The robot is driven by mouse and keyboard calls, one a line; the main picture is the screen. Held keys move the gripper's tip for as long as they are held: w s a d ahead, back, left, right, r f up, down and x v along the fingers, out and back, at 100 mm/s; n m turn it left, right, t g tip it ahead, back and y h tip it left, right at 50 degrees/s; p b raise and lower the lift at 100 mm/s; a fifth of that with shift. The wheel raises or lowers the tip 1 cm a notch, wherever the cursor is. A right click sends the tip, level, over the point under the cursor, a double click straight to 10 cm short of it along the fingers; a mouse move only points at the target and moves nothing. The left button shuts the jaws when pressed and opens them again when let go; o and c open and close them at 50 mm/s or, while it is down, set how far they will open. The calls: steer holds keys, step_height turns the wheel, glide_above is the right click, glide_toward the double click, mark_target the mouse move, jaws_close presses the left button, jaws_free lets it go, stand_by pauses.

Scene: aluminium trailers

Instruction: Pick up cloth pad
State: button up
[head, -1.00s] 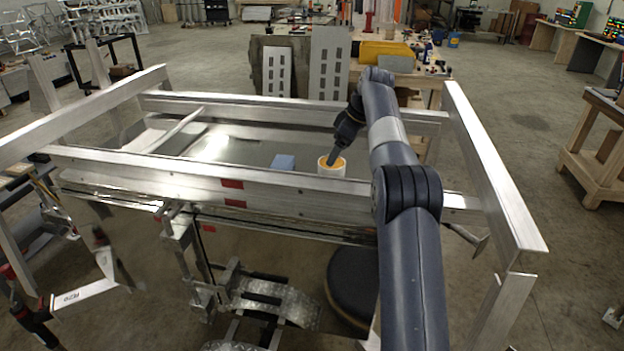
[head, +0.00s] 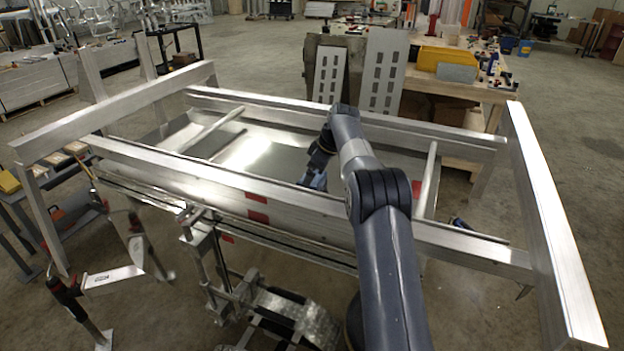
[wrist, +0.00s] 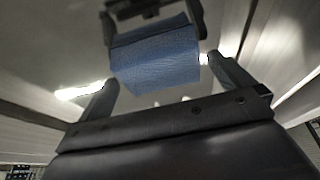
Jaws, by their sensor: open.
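The blue cloth pad (wrist: 155,56) shows in the wrist view, lying on shiny metal between and just beyond the two fingers of my gripper (wrist: 164,74). The fingers are open, one on each side of it, and the jaws are not closed on it. In the head view my gripper (head: 317,178) reaches down behind the near rail into the trailer bed. The pad is mostly hidden there by the gripper and the rail.
The near aluminium rail (head: 290,202) runs between my body and the trailer bed (head: 255,157). A far rail (head: 270,110) and a tall right-hand frame bar (head: 550,220) border it. A workbench with a yellow bin (head: 441,58) stands behind.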

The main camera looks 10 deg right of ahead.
steer(key=shift+f, duration=0.1)
steer(key=c, duration=0.8)
step_height(320, 180, up, 10)
steer(key=shift+r+p, duration=0.1)
steer(key=shift+p, duration=1)
steer(key=o, duration=0.5)
steer(key=c, duration=0.4)
